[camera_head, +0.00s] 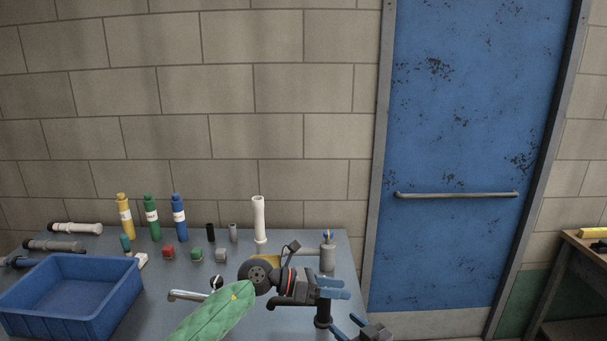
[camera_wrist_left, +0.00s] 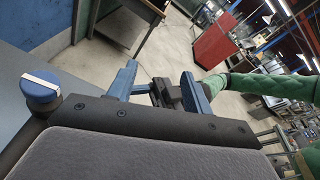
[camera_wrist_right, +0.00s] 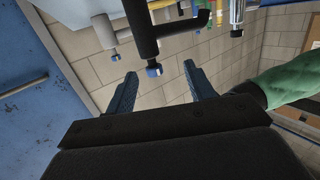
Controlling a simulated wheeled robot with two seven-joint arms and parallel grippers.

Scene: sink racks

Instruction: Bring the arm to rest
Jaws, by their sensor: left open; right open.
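My left gripper (camera_head: 338,288) is over the right part of the table, its blue fingers pointing right, open with nothing held. In the left wrist view the left fingers (camera_wrist_left: 160,70) stand apart, with a dark shape beyond that looks like my other gripper. My right gripper (camera_head: 347,326) is lower, at the table's front right, partly cut off by the bottom edge. In the right wrist view its fingers (camera_wrist_right: 160,70) are apart and nothing is gripped. A dark post with a blue-grey end (camera_wrist_right: 153,66) shows beyond them; I cannot tell whether it lies between them.
A blue bin (camera_head: 75,260) fills the table's left front. Yellow, green and blue bottles (camera_head: 151,218), small blocks (camera_head: 196,253) and a white tube (camera_head: 259,219) stand farther back. A grey cup (camera_head: 328,253) and a black stand (camera_head: 323,312) are near my left gripper. A blue door (camera_head: 460,120) is right.

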